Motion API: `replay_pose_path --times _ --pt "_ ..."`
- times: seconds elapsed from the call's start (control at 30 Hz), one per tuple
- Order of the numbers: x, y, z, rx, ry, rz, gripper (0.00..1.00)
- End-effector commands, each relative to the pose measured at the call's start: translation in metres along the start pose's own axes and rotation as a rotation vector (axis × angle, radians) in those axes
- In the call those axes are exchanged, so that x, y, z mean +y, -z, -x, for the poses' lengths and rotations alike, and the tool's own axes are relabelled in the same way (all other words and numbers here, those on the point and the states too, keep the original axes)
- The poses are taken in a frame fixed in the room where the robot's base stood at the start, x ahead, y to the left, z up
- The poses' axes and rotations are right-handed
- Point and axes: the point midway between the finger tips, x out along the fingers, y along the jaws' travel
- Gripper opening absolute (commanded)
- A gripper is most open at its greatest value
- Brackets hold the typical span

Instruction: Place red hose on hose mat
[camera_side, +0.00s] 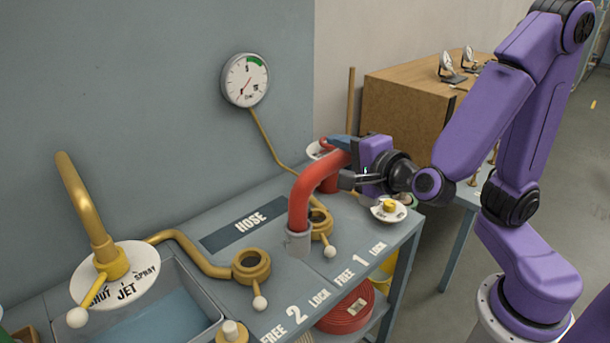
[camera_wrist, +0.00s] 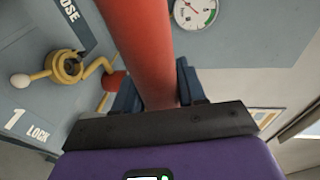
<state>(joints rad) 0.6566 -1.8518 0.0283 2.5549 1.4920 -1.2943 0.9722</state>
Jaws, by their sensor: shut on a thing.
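The red hose (camera_side: 308,188) is a thick bent tube with a grey collar at its lower end. My gripper (camera_side: 345,162) is shut on its upper end, and the blue fingers sit either side of the hose (camera_wrist: 153,50) in the wrist view. The collar hangs or stands just in front of the brass ring by number 1; I cannot tell whether it touches the bench. The hose mat (camera_side: 222,239) is a dark strip marked HOSE, left of the hose and behind it. A corner of the mat (camera_wrist: 80,38) shows in the wrist view.
Brass ring 1 (camera_side: 319,221) and brass ring 2 (camera_side: 252,265) have white-knobbed levers. A brass nozzle (camera_side: 78,207) stands on a dial beside a water basin (camera_side: 150,318) at left. A gauge (camera_side: 245,80) hangs on the wall. A red coil (camera_side: 345,311) lies below the bench.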

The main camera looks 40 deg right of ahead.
Motion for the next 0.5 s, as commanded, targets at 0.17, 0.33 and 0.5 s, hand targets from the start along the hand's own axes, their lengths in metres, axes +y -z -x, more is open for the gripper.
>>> replay_pose_path --times 0.17,0.33,0.5 --pt "-0.003 -0.009 -0.019 0.002 0.008 -0.007 0.0" --pt "-0.005 -0.021 -0.052 0.001 0.014 -0.011 0.0" --pt "-0.006 -0.028 -0.088 0.001 0.014 -0.011 0.0"
